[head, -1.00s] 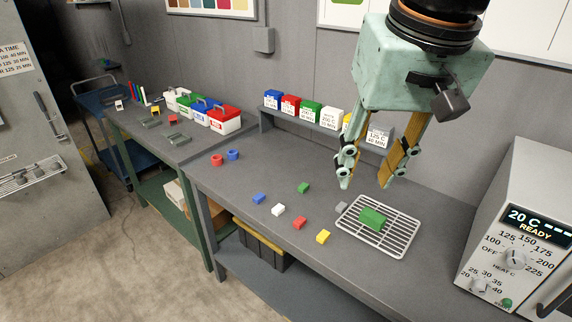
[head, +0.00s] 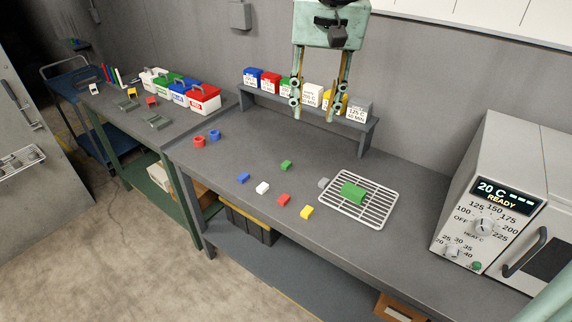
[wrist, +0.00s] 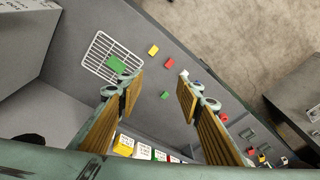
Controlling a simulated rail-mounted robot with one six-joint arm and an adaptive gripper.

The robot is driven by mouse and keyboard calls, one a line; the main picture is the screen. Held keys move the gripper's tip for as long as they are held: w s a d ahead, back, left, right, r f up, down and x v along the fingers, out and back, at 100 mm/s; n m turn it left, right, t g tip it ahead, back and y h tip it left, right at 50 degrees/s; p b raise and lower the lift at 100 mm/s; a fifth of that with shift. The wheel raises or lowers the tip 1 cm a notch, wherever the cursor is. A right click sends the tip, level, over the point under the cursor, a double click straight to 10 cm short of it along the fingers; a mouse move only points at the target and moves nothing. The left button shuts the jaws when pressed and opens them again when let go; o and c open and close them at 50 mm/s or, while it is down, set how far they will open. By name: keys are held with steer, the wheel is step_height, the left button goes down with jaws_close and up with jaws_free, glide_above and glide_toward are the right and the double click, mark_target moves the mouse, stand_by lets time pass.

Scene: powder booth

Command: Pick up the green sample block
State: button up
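A small green block (head: 286,165) lies on the grey bench, left of the wire rack and behind the other small blocks. It also shows in the wrist view (wrist: 165,95), in the gap between the fingers. A larger green block (head: 353,192) lies on the wire rack (head: 373,215); it too shows in the wrist view (wrist: 117,64), left of the fingers. My gripper (head: 315,117) is open and empty, its fingers pointing down, well above the bench in front of the shelf of coloured boxes. It touches neither green block.
Blue (head: 243,178), white (head: 262,188), red (head: 284,200) and yellow (head: 306,212) blocks lie in front of the small green block. A grey block (head: 323,183) sits beside the rack. A raised shelf (head: 366,127) with boxes stands behind; an oven (head: 490,215) stands right.

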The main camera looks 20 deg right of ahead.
steer(key=w+f+m+p, duration=0.2)
steer(key=w+f+p, duration=0.15)
steer(key=w, duration=0.95)
steer(key=m+g+p, duration=0.2)
steer(key=m+p, duration=0.2)
steer(key=p, duration=0.2)
glide_above(286, 163)
step_height(286, 163, down, 26)
steer(key=shift+d+r, duration=0.15)
steer(key=shift+d, duration=0.05)
steer(key=shift+f+p, duration=0.35)
steer(key=shift+f, duration=4)
steer(key=shift+a+f+p, duration=0.1)
steer(key=shift+f+p, duration=0.6)
steer(key=shift+f, duration=1.85)
